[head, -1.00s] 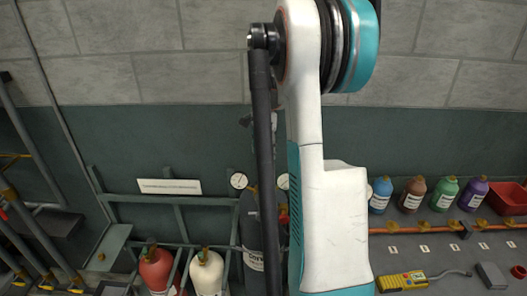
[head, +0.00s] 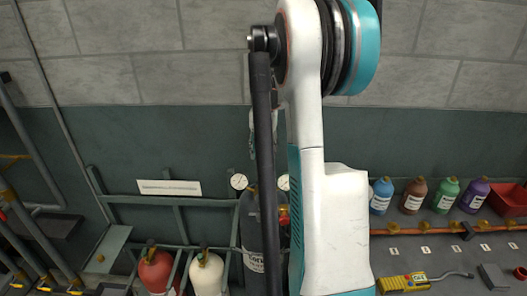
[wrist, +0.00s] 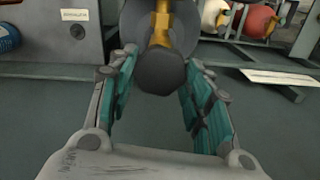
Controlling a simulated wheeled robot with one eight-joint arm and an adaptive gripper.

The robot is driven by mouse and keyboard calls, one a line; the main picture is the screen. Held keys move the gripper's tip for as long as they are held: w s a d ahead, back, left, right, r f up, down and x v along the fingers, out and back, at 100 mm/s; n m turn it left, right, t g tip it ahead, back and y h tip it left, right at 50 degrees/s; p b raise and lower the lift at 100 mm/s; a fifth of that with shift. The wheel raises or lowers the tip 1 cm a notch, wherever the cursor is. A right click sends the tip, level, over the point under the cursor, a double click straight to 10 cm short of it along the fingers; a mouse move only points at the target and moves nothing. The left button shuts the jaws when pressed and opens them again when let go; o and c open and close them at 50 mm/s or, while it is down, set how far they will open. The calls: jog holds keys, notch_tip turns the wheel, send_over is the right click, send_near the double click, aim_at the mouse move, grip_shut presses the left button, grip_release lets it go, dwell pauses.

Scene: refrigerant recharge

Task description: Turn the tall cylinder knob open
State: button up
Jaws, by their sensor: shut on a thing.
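The tall dark grey cylinder (head: 250,240) stands in the rack in the head view, partly hidden behind my arm. In the wrist view its dark round knob (wrist: 160,72) sits on a brass valve stem (wrist: 161,25), with the cylinder's body behind. My gripper (wrist: 158,64) is shut on the knob, with one teal-padded finger on each side of it. In the head view my arm hides the knob and most of my gripper.
A red cylinder (head: 156,270) and a white cylinder (head: 207,273) stand left of the tall one. Pressure gauges (head: 239,181) are behind.

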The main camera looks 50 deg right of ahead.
aim_at(263, 154)
jog(key=shift+n, duration=0.6)
jog(key=o, duration=1.1)
jog(key=shift+c, duration=0.2)
notch_tip(263, 154, up, 12)
dwell(0.3)
